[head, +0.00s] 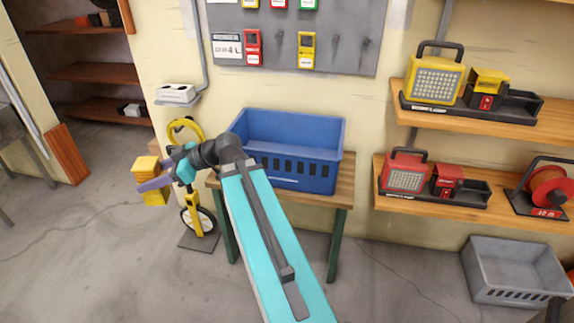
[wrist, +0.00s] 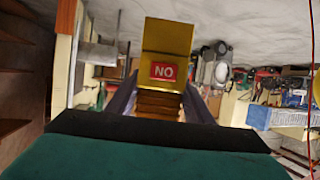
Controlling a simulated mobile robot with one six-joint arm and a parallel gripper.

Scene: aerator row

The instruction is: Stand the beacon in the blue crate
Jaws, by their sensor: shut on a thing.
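The blue crate (head: 318,178) stands on a wooden-topped bench against the wall in the head view. The part of its inside that shows is empty. My gripper (head: 160,172) is left of the crate, out over the floor, and is shut on a yellow beacon (head: 145,167). In the wrist view the beacon (wrist: 167,40) shows a yellow body with a red "NO" label and a ribbed amber part between the fingers. The floor is at the top of that view. My fingers hide part of the beacon, and my arm covers the crate's near left corner.
A yellow measuring wheel (head: 195,215) stands on the floor below my gripper. Right shelves hold a yellow lamp (head: 433,80), a red lamp (head: 406,172) and a cable reel (head: 548,188). A grey crate (head: 510,270) sits on the floor at right. A tool board (head: 345,45) hangs above the bench.

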